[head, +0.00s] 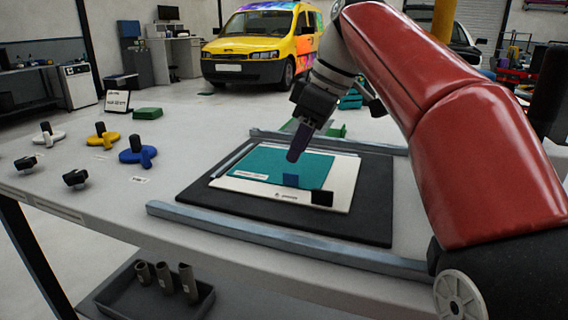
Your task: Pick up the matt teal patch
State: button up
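The matt teal patch (262,166) lies flat on a pale panel (342,186), which rests on a dark mat (374,208) on the workbench. A small white label strip lies at the patch's left edge. No held object shows.
Metal rails lie along the mat's front (270,238) and back (268,136). A black square (322,198) sits on the panel's front corner. Blue (138,152), yellow (103,136) and white (48,136) tools stand at left, with black knobs (75,178) nearby. A green block (148,113) lies behind.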

aim_at(290, 173)
jog(key=b+x, duration=0.1)
jog(key=x, duration=0.4)
jog(key=shift+f, duration=0.35)
grip_shut()
